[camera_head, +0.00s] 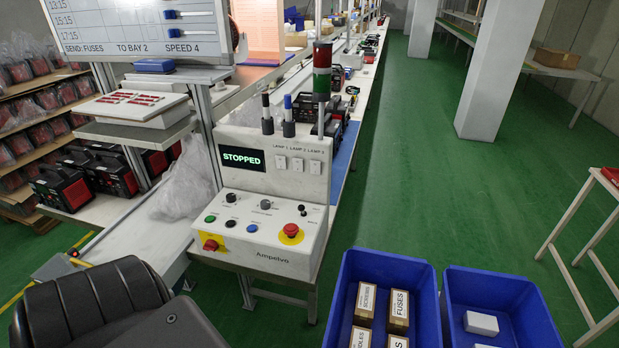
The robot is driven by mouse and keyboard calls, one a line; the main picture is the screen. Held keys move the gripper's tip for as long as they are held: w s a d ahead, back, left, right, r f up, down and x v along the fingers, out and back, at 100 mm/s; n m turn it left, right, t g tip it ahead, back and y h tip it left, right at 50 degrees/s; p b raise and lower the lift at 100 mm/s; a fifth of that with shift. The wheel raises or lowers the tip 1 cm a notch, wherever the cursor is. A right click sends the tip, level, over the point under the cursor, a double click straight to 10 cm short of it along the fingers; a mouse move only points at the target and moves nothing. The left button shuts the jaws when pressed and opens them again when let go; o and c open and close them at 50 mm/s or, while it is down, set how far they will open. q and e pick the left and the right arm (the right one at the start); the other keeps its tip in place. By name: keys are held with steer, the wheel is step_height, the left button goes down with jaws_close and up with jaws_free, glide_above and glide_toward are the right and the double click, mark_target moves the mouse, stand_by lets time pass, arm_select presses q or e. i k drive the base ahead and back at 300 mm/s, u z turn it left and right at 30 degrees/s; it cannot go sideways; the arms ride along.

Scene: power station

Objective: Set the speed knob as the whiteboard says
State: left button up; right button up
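The whiteboard (140,32) at the upper left reads "SEND: FUSES TO BAY 2 SPEED 4" in its bottom line. The white control panel (262,222) stands at centre, its display (242,159) reading "STOPPED". Its sloped face carries a grey round knob (265,204) in the upper middle, a dark knob (231,197) to its left and a small black control (302,209) to its right. The labels are too small to read, so I cannot tell for sure which is the speed knob or where it points. Neither gripper is in view.
A red emergency stop (291,232) on yellow sits at the panel's right; green (210,218), black and blue buttons (252,228) lie in front of the knobs. Blue bins (428,290) with boxes, one marked FUSES (399,306), stand at lower right. Green floor (400,185) is free beyond.

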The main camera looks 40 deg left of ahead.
mark_target(231, 197)
steer(key=z, duration=1.85)
steer(key=k, duration=2.8)
steer(key=u, duration=0.9)
